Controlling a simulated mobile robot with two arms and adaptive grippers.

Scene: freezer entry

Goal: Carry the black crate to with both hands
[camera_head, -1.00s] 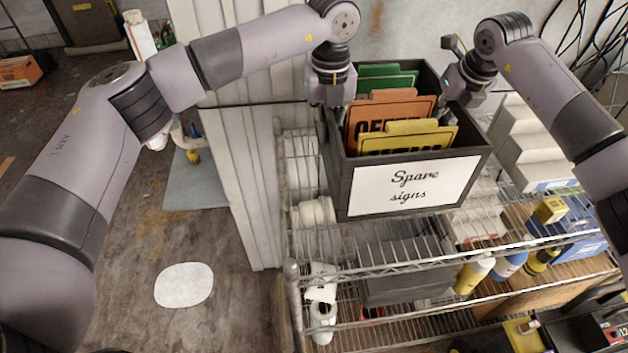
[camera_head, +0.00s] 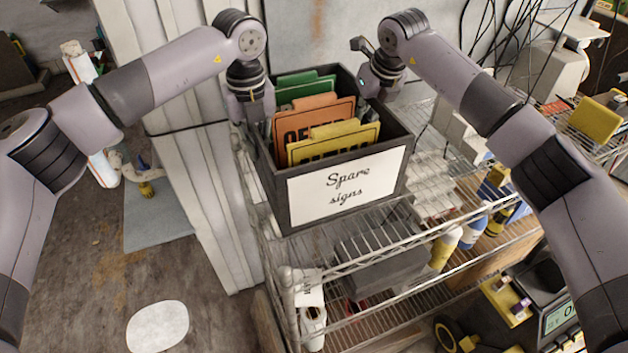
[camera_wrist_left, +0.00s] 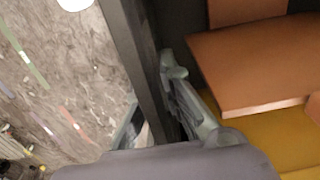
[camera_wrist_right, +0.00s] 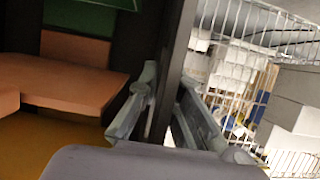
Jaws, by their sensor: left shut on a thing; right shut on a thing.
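The black crate (camera_head: 272,196) has a white "Spare signs" label on its front and holds green, orange and yellow signs (camera_head: 332,143). In the head view it is above or at the top level of a wire rack; I cannot tell whether it touches. My left gripper (camera_head: 254,118) is shut on the crate's left wall, which also shows in the left wrist view (camera_wrist_left: 140,60). My right gripper (camera_head: 372,90) is shut on the right wall, seen between the fingers in the right wrist view (camera_wrist_right: 172,70). The left fingertips are partly hidden in the head view.
The wire rack (camera_head: 350,262) holds bottles (camera_head: 446,246) and a grey bin (camera_head: 380,262) on lower levels. A white post or panel (camera_head: 190,140) stands close left of the crate. A second rack with a yellow item (camera_head: 594,118) is at right. Open floor (camera_head: 85,270) lies at left.

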